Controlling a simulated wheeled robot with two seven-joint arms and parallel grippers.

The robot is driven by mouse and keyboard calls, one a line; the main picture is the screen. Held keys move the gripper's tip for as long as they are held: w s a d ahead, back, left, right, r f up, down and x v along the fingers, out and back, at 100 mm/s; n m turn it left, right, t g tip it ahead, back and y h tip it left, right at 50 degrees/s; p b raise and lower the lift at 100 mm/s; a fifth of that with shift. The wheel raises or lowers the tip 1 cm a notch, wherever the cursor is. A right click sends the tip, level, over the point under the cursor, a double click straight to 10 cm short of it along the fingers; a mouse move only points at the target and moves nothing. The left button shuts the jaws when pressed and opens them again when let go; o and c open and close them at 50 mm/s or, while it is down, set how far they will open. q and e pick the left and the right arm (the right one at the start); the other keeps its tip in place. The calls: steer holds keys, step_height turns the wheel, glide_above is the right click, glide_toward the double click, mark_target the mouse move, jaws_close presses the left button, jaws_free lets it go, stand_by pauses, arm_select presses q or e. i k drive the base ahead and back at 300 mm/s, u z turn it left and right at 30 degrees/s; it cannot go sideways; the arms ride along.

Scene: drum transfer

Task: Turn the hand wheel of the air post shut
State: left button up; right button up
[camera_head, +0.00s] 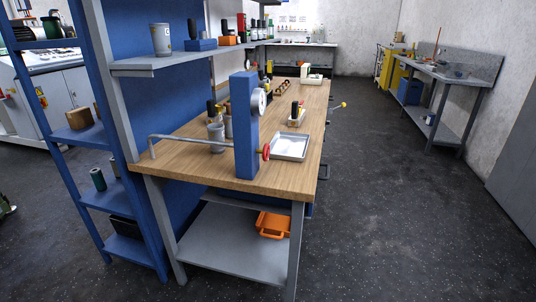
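The air post (246,125) is a blue upright column at the near end of a wooden-topped workbench. A small red hand wheel (266,152) sits on its right side, low down near the bench top. A round white gauge (259,101) is fixed higher on the post. A grey pipe (190,138) runs from the post to the left and bends down to the bench. The wheel is seen nearly edge-on, so its turn position cannot be told. Neither of my grippers shows in the head view.
The workbench (185,175) has a metal tray (291,147) just right of the post and cups (216,136) behind the pipe. A blue shelf rack (130,150) stands at its left. Dark floor (400,220) is open on the right. An orange bin (273,224) sits below.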

mark_target(266, 152)
steer(key=z, duration=1.45)
steer(key=i, duration=1.7)
steer(key=u, duration=2.75)
